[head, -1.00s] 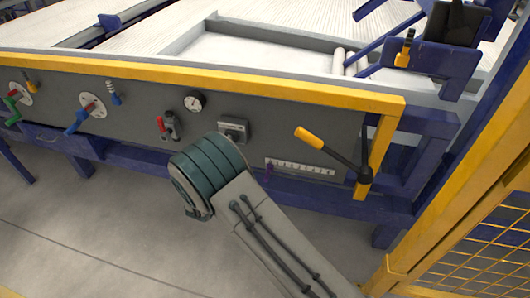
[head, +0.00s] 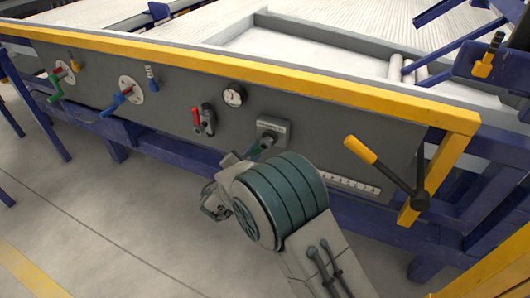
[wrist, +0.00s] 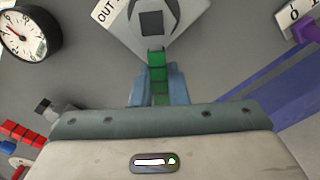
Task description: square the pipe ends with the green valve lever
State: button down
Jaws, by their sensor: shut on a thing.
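The green valve lever (wrist: 156,58) stands out from a grey square plate (wrist: 178,17) marked "OUT" at the top of the wrist view. My gripper (wrist: 157,88) has its blue-grey fingers on both sides of the lever, shut on it. In the head view, the plate (head: 274,131) sits on the grey panel, with a bit of green lever (head: 266,143) below it. My arm's round joint hides part of the gripper there. The pipes' ends cannot be made out clearly.
A yellow-gripped lever (head: 360,150) stands out at right, above a white scale (head: 350,185).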

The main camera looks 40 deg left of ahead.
jog(key=shift+s+a, duration=0.1)
jog(key=shift+s, duration=0.05)
jog(key=c, duration=1.4)
grip_release()
jog(key=shift+s, duration=0.1)
jog(key=shift+c, duration=0.2)
jog(key=p+v, duration=0.3)
jog(key=v, duration=1)
jog(key=shift+s+d+p, duration=0.2)
jog(key=shift+s+p, duration=0.1)
jog(key=shift+p, duration=0.05)
jog(key=shift+f, duration=0.1)
